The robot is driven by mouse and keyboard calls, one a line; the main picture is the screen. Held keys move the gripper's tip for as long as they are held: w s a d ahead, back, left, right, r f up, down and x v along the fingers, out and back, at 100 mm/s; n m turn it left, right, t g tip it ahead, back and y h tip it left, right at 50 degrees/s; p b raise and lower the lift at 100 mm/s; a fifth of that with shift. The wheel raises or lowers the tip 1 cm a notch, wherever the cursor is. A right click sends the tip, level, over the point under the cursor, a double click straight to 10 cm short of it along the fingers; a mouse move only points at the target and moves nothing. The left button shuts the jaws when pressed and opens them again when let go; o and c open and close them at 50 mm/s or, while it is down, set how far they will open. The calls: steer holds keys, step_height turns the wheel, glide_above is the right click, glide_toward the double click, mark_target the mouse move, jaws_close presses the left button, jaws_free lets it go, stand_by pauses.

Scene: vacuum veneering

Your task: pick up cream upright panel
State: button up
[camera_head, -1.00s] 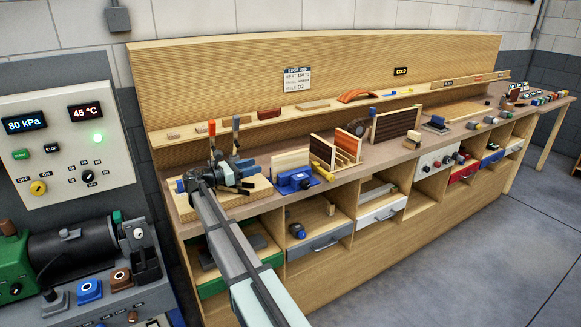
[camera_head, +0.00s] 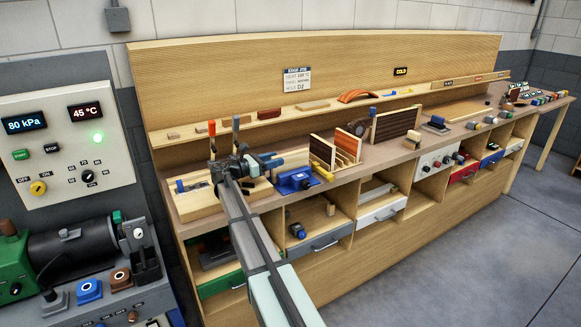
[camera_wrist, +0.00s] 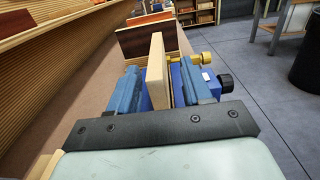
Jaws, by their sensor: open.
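The cream upright panel (camera_wrist: 157,72) stands on edge between my two blue fingers in the wrist view, with a visible gap to the right finger. In the head view the panel (camera_head: 297,157) shows partly behind my gripper (camera_head: 268,163), by the blue vise (camera_head: 294,181). My gripper (camera_wrist: 160,80) is open, with one finger on each side of the panel. Whether the left finger touches the panel I cannot tell. The panel's lower part is hidden by the gripper body.
A rack of upright panels (camera_head: 348,144) stands just beyond the vise, with a dark panel (camera_head: 394,124) farther right. The blue vise with its yellow and black knobs (camera_wrist: 225,82) is close to my right finger. A low ledge (camera_head: 265,123) runs behind.

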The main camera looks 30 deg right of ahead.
mark_target(283, 155)
steer(key=shift+w+d+r, duration=0.1)
steer(key=shift+w+d, duration=0.05)
steer(key=shift+d, duration=1)
steer(key=shift+w+d, duration=0.1)
steer(key=shift+d, duration=1.05)
steer(key=shift+c, duration=0.4)
jaws_close()
